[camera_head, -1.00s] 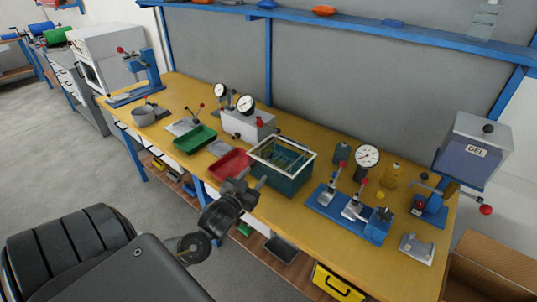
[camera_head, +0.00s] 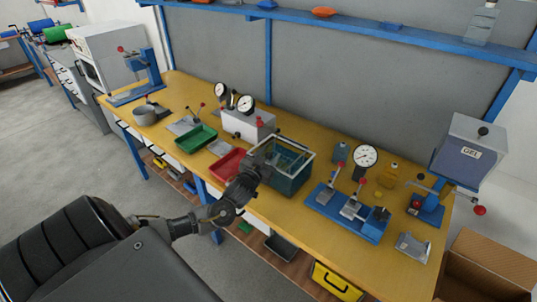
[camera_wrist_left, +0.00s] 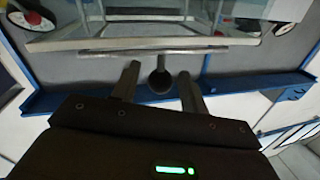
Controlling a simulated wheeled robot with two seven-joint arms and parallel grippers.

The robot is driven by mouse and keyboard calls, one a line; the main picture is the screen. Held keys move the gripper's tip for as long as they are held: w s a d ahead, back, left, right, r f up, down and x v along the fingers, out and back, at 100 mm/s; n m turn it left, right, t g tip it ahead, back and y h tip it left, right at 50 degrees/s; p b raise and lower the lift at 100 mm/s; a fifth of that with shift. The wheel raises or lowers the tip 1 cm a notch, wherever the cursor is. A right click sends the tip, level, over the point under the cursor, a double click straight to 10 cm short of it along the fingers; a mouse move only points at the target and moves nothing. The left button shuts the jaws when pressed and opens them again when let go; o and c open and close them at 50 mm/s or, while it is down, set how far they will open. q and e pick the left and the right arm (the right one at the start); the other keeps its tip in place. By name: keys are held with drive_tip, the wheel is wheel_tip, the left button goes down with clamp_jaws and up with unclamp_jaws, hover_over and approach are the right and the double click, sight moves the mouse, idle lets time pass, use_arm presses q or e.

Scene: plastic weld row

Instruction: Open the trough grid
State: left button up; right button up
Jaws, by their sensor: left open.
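The blue-green trough (camera_head: 288,182) with a pale rim stands on the bench, right of the red tray. Its grid (camera_head: 289,158) shows as thin bars inside the rim; the arm hides its left end. My left gripper (camera_head: 266,150) is at the trough's left end, in front of part of the rim. In the left wrist view its two fingers (camera_wrist_left: 158,78) are apart, with a dark round knob (camera_wrist_left: 160,83) between them; I cannot tell whether they touch it. A metal bar (camera_wrist_left: 150,51) and pale frame lie just beyond. My right gripper is not in view.
The red tray (camera_head: 226,163) and green tray (camera_head: 196,138) lie left of the trough. A grey box with dial gauges (camera_head: 245,125) stands behind. A blue clamp fixture (camera_head: 345,213) is to the right, with bare bench between.

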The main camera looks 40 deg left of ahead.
use_arm(q)
drive_tip(key=shift+w, duration=0.15)
drive_tip(key=shift+c, duration=0.4)
clamp_jaws()
drive_tip(key=shift+r, duration=0.1)
